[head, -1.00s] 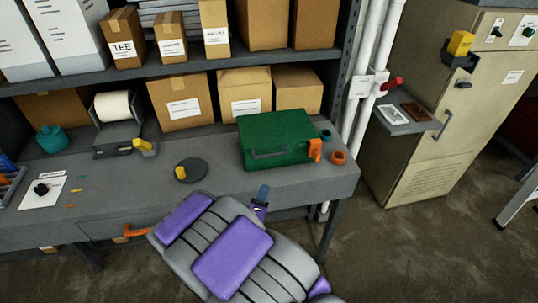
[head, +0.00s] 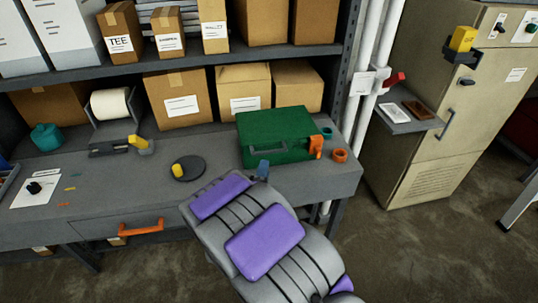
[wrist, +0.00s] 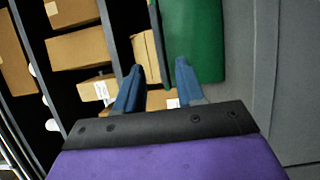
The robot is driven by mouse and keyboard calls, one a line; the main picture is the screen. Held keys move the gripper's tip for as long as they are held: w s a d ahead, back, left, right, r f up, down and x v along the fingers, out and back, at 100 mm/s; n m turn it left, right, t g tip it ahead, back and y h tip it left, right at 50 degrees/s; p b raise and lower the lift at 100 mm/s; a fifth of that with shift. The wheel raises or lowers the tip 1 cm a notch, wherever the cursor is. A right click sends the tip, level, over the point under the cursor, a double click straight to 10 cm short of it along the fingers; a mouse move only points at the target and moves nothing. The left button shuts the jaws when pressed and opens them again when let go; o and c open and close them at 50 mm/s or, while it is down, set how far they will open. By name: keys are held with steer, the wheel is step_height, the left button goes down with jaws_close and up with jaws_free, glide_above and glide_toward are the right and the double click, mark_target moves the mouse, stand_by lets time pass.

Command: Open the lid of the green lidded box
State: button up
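The green lidded box (head: 278,132) stands shut on the grey bench, towards its right end. It has a dark handle on its front and an orange latch (head: 316,146) at its front right corner. My gripper (head: 262,170) is just in front of the box's lower front edge; I cannot tell from the head view whether it touches. In the wrist view my gripper (wrist: 158,88) shows two blue fingers apart with nothing between them. The green box (wrist: 195,40) is just beyond the right finger there.
An orange ring (head: 340,155) and a teal ring (head: 327,133) sit right of the box. A dark disc with a yellow knob (head: 186,169) lies to the left on the bench (head: 130,185). Shelves with cardboard boxes (head: 242,88) stand behind. White pipes (head: 372,70) rise at right.

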mark_target(269, 153)
steer(key=w, duration=0.3)
steer(key=w+b, duration=0.1)
steer(key=w, duration=0.2)
steer(key=w+d, duration=0.1)
steer(key=w, duration=0.2)
steer(key=shift+w+b, duration=0.25)
steer(key=shift+b, duration=0.05)
steer(key=shift+c, duration=0.4)
jaws_close()
steer(key=shift+f, duration=0.1)
